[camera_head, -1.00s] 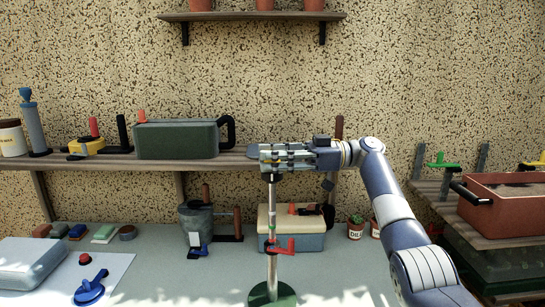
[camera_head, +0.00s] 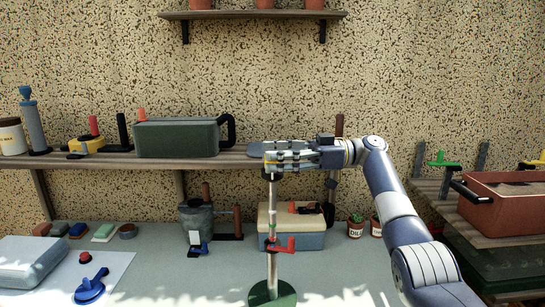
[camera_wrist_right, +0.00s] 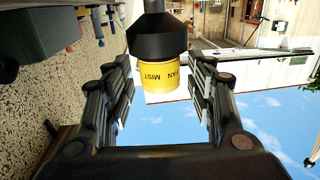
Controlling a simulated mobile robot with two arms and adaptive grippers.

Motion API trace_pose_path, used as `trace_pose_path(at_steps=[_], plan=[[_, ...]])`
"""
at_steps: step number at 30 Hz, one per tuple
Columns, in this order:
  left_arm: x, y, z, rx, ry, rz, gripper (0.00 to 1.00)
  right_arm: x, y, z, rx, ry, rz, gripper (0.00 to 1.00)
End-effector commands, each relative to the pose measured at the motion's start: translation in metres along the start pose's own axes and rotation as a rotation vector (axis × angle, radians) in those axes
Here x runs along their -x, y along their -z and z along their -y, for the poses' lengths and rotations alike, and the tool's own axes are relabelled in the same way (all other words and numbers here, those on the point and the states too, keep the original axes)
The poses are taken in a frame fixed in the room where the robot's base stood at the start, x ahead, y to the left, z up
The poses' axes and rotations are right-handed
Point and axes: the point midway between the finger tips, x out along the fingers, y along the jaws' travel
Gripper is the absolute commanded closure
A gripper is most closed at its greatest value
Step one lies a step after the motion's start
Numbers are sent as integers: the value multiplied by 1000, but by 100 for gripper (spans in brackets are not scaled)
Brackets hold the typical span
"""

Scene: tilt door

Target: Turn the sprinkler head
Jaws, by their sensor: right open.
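The sprinkler stands on a thin upright post (camera_head: 272,215) with a round green base (camera_head: 272,297) and a red lever (camera_head: 283,243). In the right wrist view its head (camera_wrist_right: 157,40) is black with a yellow band (camera_wrist_right: 159,75) marked MIST and FAN, upside down in the picture. My right gripper (camera_head: 270,158) is at the top of the post, coming in from the right. In the right wrist view my gripper (camera_wrist_right: 160,82) is open, with one finger each side of the head and visible gaps. The fingers mostly hide the head in the head view. My left gripper is out of view.
A cream and blue box (camera_head: 290,235) and a grey pot (camera_head: 197,218) are behind the post. A red-brown planter (camera_head: 505,205) is at right. The bench front around the base is clear.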

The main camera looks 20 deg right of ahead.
Motion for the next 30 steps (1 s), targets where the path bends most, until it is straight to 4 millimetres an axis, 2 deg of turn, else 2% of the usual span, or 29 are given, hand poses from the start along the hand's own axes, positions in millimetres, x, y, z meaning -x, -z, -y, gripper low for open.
trace_pose_path(at_steps=[7,12,18,30], plan=[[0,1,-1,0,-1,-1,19,45,1,0,-1,-3,-2,49],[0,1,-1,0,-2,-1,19,61,1,0,1,-1,-1,49],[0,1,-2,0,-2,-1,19,67,0,0,0,0,0,49],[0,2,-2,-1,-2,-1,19,67,0,0,0,1,0,49]])
